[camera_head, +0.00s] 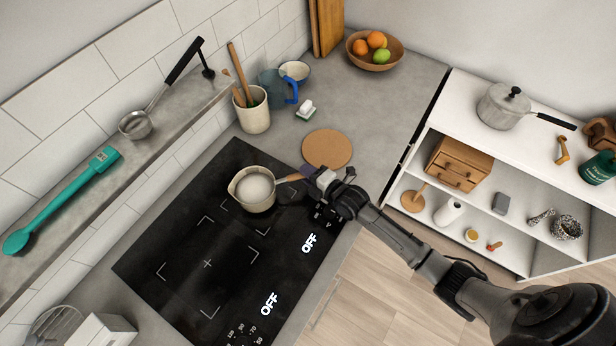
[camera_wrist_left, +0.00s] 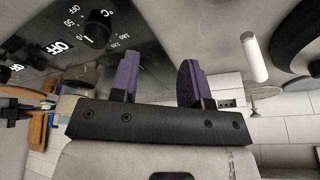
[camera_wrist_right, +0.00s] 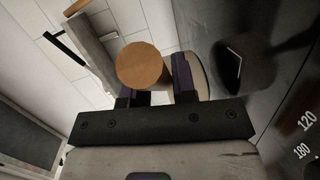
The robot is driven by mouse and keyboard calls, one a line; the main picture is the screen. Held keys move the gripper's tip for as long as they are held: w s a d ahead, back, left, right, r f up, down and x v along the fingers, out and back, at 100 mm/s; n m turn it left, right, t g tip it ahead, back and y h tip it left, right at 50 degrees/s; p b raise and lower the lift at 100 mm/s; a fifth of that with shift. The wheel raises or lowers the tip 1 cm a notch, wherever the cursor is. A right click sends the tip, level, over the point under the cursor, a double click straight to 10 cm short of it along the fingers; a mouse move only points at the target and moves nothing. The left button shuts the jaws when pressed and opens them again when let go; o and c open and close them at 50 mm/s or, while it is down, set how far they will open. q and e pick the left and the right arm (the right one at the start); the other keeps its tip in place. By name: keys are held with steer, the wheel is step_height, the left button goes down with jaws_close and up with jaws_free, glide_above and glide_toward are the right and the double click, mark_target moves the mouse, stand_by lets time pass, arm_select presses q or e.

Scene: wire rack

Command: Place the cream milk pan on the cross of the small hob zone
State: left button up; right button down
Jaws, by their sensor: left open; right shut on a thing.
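The cream milk pan (camera_head: 252,203) is upright over the far part of the black hob (camera_head: 165,235), with its wooden handle (camera_head: 287,179) pointing right. The small zone's cross is not visible; the pan covers that area. I cannot tell whether the pan's base touches the glass. My right gripper (camera_head: 314,174) is shut on the handle. In the right wrist view the handle's round end (camera_wrist_right: 143,66) is between the fingers (camera_wrist_right: 155,85), with the cream pan side (camera_wrist_right: 201,76) behind. My left gripper (camera_wrist_left: 158,82) is open and empty in the left wrist view, and out of the head view.
A larger zone with a visible cross (camera_head: 207,264) lies nearer on the hob. A round cork mat (camera_head: 327,149), utensil pot (camera_head: 253,117) and blue jug (camera_head: 277,88) stand beyond. White shelving (camera_head: 463,110) stands right.

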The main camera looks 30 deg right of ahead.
steer(key=shift+f, duration=1.05)
steer(key=c, duration=0.9)
jaws_free()
steer(key=shift+f, duration=0.15)
steer(key=v, duration=1.2)
steer(key=s+a+m+g, duration=0.1)
steer(key=s+a+m, duration=0.1)
steer(key=s+a+f+m+g, duration=0.1)
steer(key=s+a+m+g, duration=0.1)
steer(key=shift+s+f+h, duration=0.1)
steer(key=shift+h, duration=0.2)
steer(key=s+a+m+g, duration=0.1)
steer(key=s+m+g, duration=0.1)
steer(key=s+m, duration=0.1)
steer(key=s+a+m+g, duration=0.1)
steer(key=s+m, duration=0.1)
steer(key=shift+s+a+f+h, duration=0.2)
steer(key=shift+a+f+h, duration=0.1)
steer(key=shift+h, duration=0.1)
steer(key=s+r+m+g, duration=0.1)
steer(key=s+m+g, duration=0.1)
steer(key=s+m, duration=0.1)
steer(key=s+m+g+h, duration=0.1)
steer(key=s+m, duration=0.2)
steer(key=s, duration=0.1)
steer(key=s+a+r+m+g+h, duration=0.1)
steer(key=s+m+g, duration=0.1)
steer(key=s+m, duration=0.1)
steer(key=shift+s+r+g, duration=0.3)
steer(key=shift+s, duration=0.45)
